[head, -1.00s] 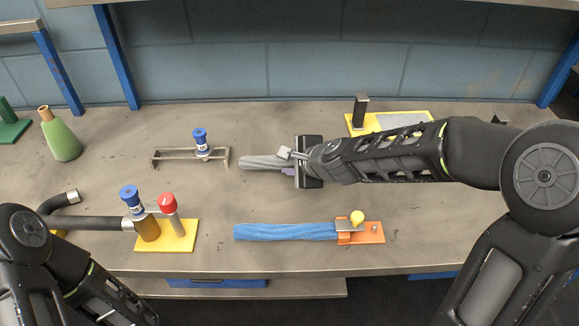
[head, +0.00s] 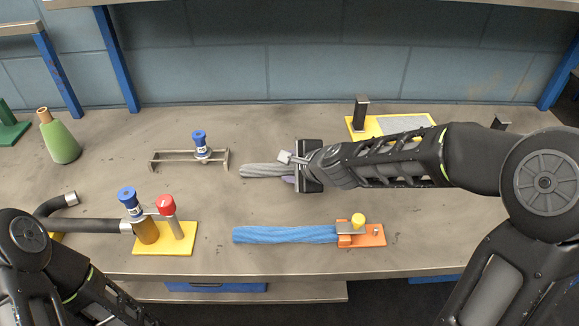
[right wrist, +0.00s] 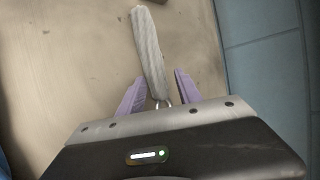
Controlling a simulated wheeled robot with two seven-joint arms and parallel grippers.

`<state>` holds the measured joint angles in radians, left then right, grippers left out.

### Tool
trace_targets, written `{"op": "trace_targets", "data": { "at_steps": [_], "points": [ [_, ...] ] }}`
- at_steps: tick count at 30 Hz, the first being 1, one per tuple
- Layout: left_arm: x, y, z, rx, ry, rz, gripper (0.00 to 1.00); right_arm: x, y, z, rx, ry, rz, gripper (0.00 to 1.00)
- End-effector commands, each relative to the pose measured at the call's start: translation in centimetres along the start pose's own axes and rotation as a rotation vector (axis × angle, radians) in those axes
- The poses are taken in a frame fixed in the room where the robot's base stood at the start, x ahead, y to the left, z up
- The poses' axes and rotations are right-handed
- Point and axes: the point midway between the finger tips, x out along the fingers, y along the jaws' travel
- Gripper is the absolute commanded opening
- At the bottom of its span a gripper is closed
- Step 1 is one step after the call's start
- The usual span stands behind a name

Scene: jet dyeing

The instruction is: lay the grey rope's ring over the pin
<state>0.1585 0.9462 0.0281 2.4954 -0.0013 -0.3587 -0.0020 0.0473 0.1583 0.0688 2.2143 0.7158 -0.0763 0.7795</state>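The grey rope (head: 262,170) lies left to right at the bench's middle, its right end under my right gripper. In the right wrist view the rope (right wrist: 150,55) runs between the two purple fingers, with a narrow gap on each side. Its small metal ring (right wrist: 162,104) shows at the end near the palm. My right gripper (head: 288,172) looks open around that end; its fingers (right wrist: 160,80) show in the wrist view. In the head view the ring is hidden by the gripper, and I cannot make out a pin under it. My left gripper is out of view.
A blue rope (head: 285,235) lies in front, at an orange plate (head: 372,241) with a yellow knob. A metal rack (head: 165,160) stands left of the grey rope. A yellow plate (head: 355,133) with a dark post is behind my right arm. A green bottle (head: 63,143) stands left.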

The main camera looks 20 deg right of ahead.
Motion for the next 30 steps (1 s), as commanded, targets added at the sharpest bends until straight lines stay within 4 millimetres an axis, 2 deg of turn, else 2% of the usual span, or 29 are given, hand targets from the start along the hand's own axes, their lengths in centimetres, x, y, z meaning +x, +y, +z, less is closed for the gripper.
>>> {"op": "trace_targets", "data": {
  "at_steps": [11, 17, 20, 30],
  "points": [
    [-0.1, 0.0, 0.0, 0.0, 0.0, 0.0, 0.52, 0.0, 0.4, 0.0, 0.001, -0.002, 0.011, 0.48],
    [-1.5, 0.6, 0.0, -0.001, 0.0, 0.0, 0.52, -0.9, -0.6, 0.4, 0.001, -0.002, 0.01, 0.48],
    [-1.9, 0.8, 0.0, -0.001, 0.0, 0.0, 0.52, -2.5, -0.8, 0.4, 0.0, -0.001, 0.006, 0.48],
    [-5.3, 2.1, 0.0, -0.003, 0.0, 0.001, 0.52, -10.0, -1.1, 0.5, 0.002, -0.001, 0.004, 0.48]
  ]
}}
